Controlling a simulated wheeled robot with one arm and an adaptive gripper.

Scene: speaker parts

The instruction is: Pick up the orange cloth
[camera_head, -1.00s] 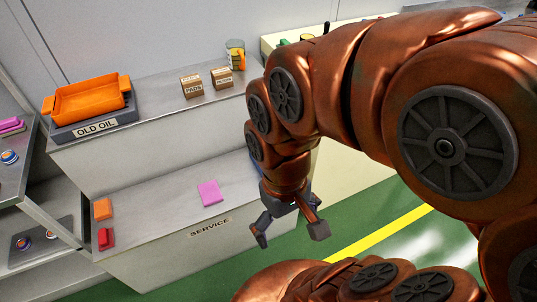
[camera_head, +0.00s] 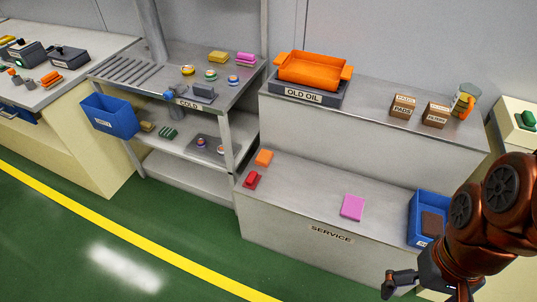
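A small flat orange cloth (camera_head: 264,157) lies at the left end of the lower shelf of the service bench (camera_head: 300,190), just behind a red piece (camera_head: 250,180). My gripper (camera_head: 425,291) is at the bottom right, in front of the bench and well to the right of the cloth. Its fingers are spread apart and I see nothing between them. The lower part of the gripper is near the frame's bottom edge.
A pink cloth (camera_head: 352,207) and a blue bin (camera_head: 424,218) are on the same shelf. An orange tray (camera_head: 313,70) and small boxes (camera_head: 403,107) stand above. A metal rack (camera_head: 190,175) with a blue bin (camera_head: 109,117) is left. Green floor in front is clear.

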